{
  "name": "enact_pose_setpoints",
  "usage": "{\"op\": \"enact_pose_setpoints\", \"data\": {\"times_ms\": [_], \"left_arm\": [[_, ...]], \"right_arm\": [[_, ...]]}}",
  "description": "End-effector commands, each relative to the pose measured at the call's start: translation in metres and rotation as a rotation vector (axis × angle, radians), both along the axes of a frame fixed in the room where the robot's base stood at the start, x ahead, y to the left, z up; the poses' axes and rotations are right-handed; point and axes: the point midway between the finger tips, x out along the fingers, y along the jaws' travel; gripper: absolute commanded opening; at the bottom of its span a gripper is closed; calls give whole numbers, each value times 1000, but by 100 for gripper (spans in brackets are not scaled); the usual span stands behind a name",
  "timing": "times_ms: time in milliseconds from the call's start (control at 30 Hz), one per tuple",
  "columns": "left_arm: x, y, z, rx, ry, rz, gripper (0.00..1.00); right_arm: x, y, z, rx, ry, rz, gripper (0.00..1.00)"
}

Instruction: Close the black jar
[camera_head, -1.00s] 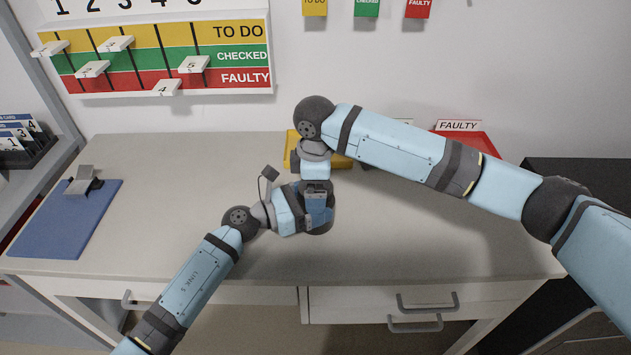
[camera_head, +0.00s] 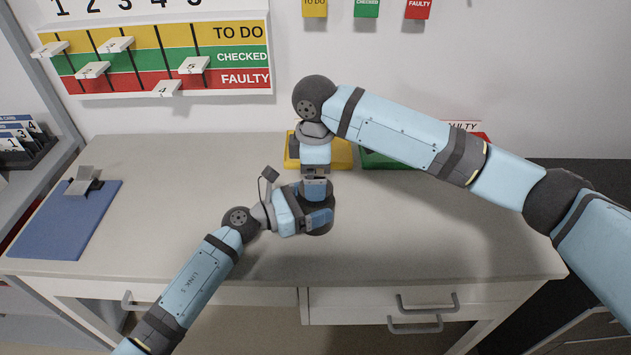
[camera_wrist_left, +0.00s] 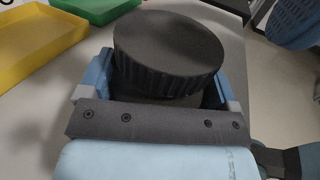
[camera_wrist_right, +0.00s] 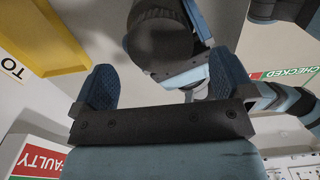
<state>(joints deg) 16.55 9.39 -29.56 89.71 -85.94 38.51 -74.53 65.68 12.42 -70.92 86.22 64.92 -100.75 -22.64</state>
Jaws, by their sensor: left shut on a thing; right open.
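The black jar (camera_wrist_left: 165,92) is gripped between the fingers of my left gripper (camera_wrist_left: 160,80). A wide black ribbed lid (camera_wrist_left: 168,48) sits on top of it; it looks slightly tilted in the left wrist view, and I cannot tell how tightly it is seated. In the head view the jar's dark round shape (camera_head: 319,225) is partly hidden by the grippers. My right gripper (camera_wrist_right: 164,80) is open and empty, its fingers apart. In the right wrist view the ribbed black lid (camera_wrist_right: 165,38) shows beyond the fingertips, with no finger touching it.
A yellow tray (camera_head: 342,160) and a green tray (camera_head: 385,162) stand at the back of the desk; a red tray is mostly hidden by my right arm. A blue clipboard (camera_head: 62,222) lies at left. A status board (camera_head: 160,58) hangs on the wall. The desk front is clear.

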Motion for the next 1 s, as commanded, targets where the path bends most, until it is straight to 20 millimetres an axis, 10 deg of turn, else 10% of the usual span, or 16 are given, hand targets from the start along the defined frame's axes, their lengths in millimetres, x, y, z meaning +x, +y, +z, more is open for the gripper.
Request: {"op": "enact_pose_setpoints", "data": {"times_ms": [567,1000], "left_arm": [[0,0,0,0,0,0,18],[0,0,0,0,0,0,18]], "right_arm": [[0,0,11,1,1,0,100],[0,0,94,2,-2,0,100]]}}
